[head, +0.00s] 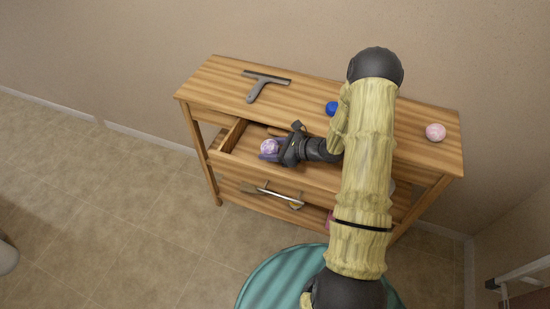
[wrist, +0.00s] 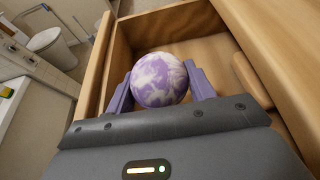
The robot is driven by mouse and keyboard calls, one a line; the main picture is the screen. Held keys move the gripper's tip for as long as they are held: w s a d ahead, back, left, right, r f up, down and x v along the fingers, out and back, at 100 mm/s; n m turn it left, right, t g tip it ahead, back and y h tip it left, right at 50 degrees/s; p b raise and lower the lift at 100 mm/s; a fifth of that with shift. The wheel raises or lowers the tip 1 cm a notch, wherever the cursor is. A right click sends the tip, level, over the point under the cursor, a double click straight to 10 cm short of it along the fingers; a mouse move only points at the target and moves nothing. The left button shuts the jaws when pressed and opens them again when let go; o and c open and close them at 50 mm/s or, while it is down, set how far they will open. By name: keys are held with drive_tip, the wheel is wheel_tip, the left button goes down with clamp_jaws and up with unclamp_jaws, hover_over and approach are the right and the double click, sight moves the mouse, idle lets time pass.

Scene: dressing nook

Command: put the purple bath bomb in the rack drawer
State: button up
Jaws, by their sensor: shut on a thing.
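The purple bath bomb (wrist: 160,80), a ball marbled purple and white, sits between the two purple fingers of my gripper (wrist: 158,88) in the wrist view. My gripper (head: 268,152) is shut on it. In the head view the purple bath bomb (head: 269,146) is over the open rack drawer (head: 232,138). The drawer (wrist: 118,65) is pulled out, and its wooden floor and walls show around the ball. I cannot tell whether the ball touches the drawer floor. My gripper and arm hide part of the drawer.
On the rack top (head: 215,80) lie a grey squeegee (head: 265,82), a blue ball (head: 332,108) and a pink ball (head: 435,132). A brush-like tool (head: 272,194) lies on the lower shelf. A teal round mat (head: 270,280) is on the floor. A toilet (wrist: 50,45) stands far off.

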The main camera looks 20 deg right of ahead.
sight(271, 164)
drive_tip(key=shift+f, duration=0.45)
drive_tip(key=shift+f, duration=0.1)
drive_tip(key=shift+f, duration=2)
drive_tip(key=shift+f, duration=0.1)
drive_tip(key=shift+f, duration=0.1)
drive_tip(key=o, duration=1.1)
drive_tip(key=shift+c, duration=0.2)
